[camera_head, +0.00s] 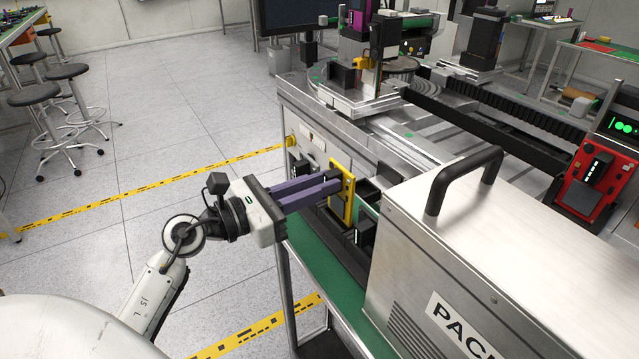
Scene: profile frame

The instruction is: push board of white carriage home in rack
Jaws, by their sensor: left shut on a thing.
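My left gripper (330,184) reaches in from the left with two long purple fingers. Its fingertips are at an upright yellow plate (347,205) on the near side of the steel machine bench, and the gripper is shut on it. The fingers hide part of the plate. A narrow green and grey strip (368,190) shows just right of the plate; I cannot tell whether it is the board or part of the rack. I cannot make out a white carriage for certain. My right gripper is not in view.
A large steel box (470,245) with a black handle (463,178) stands close on the right. A small black block (362,236) sits below the plate. A green ledge (318,262) runs along the bench. The floor at left is open, with stools (62,74) farther back.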

